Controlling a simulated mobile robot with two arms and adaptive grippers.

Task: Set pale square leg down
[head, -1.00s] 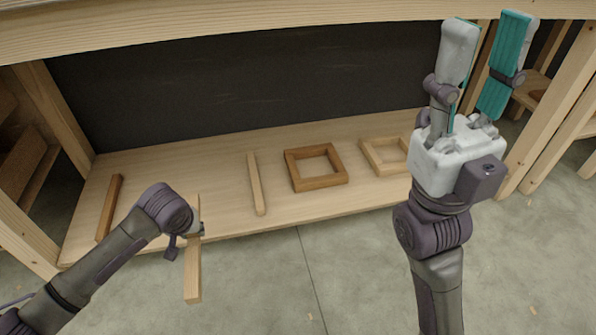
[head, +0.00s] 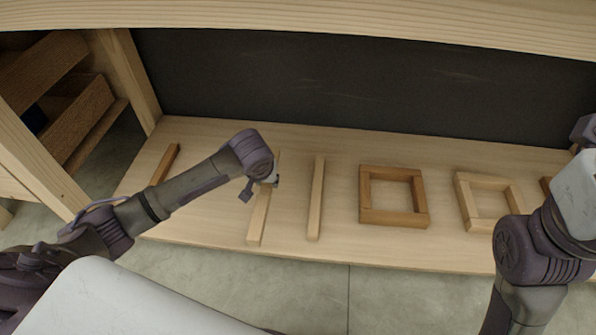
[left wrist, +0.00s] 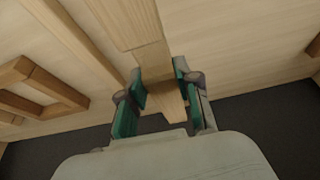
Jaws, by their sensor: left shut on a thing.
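The pale square leg (head: 259,218) is held in my left gripper (head: 268,180), over the lower shelf board (head: 210,235) and lengthwise from back to front. In the left wrist view both teal fingers of the left gripper (left wrist: 159,88) close on the sides of the leg (left wrist: 135,25). The leg looks close to the board; I cannot tell whether it touches. My right gripper (head: 578,190) shows only its white body at the right edge; its fingertips are out of frame.
Another pale leg (head: 316,198) lies just right of the held one. Further right are a brown square frame (head: 393,217) and a paler frame (head: 488,201). A darker bar (head: 166,163) lies far left. A dark panel (head: 350,85) stands behind; a wooden beam (head: 400,28) runs above.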

